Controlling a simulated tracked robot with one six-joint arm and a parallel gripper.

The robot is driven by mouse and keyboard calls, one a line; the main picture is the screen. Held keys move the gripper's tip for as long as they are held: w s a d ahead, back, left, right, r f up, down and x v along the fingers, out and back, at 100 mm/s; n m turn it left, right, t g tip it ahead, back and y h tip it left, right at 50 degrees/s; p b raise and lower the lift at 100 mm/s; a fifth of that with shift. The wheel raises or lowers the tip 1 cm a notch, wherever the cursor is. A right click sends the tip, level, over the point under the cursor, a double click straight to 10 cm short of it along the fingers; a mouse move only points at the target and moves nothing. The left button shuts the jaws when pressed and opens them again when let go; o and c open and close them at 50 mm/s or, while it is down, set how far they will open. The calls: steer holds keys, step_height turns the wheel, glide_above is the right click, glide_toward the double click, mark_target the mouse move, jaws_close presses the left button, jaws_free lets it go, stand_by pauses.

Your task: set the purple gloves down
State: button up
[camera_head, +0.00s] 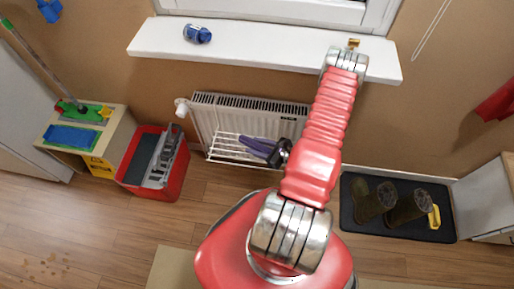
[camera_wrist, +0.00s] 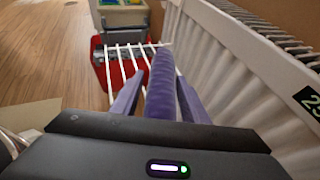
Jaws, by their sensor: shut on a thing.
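The purple gloves (camera_head: 256,145) are at the white wire rack (camera_head: 222,153) on the front of the radiator. My gripper (camera_head: 277,152) is shut on them from the right. In the wrist view the gloves (camera_wrist: 161,86) are a purple roll between my two fingers, pointing away along the rack bars (camera_wrist: 118,62). The gloves appear over or on the bars; I cannot tell whether they touch them. My arm hides the right end of the radiator.
The white radiator (camera_head: 203,113) stands behind the rack, under a sill (camera_head: 270,53) with a blue object (camera_head: 197,34). A red crate (camera_head: 178,184) is left of the rack. Boots (camera_head: 375,202) stand on a black mat (camera_head: 400,235) at right.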

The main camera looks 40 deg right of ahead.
steer(key=shift+f, duration=1.1)
steer(key=shift+f, duration=0.15)
steer(key=o, duration=1.1)
steer(key=shift+v, duration=6.05)
steer(key=shift+w+d+r, duration=0.1)
steer(key=shift+r, duration=0.1)
